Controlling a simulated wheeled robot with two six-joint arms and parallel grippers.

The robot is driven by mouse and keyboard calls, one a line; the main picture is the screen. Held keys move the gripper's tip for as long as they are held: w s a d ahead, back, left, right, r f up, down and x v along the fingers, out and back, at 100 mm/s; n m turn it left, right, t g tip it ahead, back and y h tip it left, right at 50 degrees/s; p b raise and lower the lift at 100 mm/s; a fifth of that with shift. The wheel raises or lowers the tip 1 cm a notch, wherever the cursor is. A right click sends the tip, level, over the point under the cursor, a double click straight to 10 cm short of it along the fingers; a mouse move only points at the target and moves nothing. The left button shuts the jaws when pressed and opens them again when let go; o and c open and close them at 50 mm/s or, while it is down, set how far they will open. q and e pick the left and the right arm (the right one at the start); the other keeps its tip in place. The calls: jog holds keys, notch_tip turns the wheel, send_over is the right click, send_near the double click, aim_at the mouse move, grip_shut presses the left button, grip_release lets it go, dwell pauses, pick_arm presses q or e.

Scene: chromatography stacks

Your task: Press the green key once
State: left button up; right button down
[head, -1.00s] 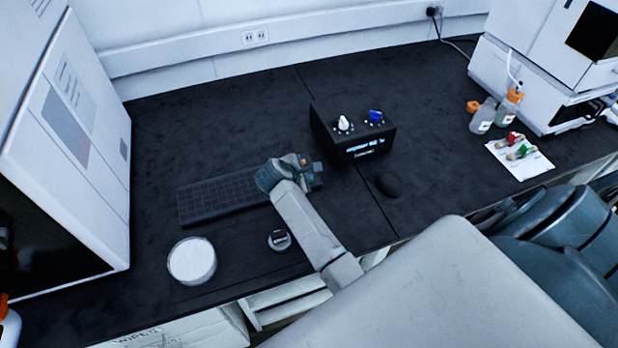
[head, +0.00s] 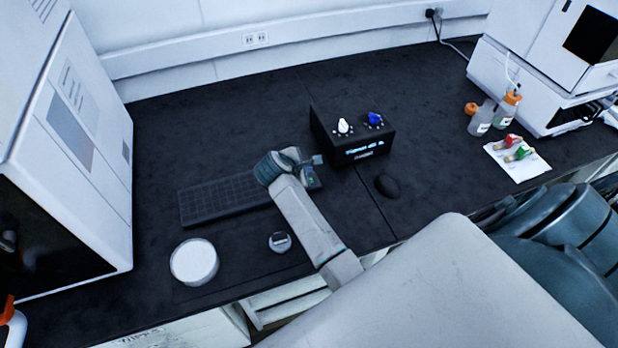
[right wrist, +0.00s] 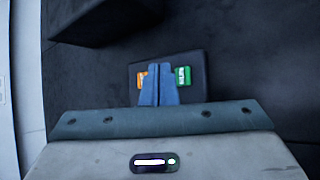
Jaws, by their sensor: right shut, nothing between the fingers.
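The green key (right wrist: 183,76) shows in the right wrist view on a small dark pad (right wrist: 195,60), just right of my fingertips. An orange key (right wrist: 143,78) lies on their left, partly covered by the fingers. My right gripper (right wrist: 159,68) is shut and empty, its tips over the pad between the two keys. I cannot tell whether the tips touch the pad. My left gripper is not in view.
A black box (head: 350,148) with a white and a blue knob stands behind the gripper. A dark mouse (head: 387,186) lies to its right. A white round dish (head: 194,262) and a small round item (head: 280,242) lie in front. White instruments stand at both sides.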

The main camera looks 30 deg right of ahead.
jog(key=shift+r+p, duration=0.55)
jog(key=shift+r, duration=0.9)
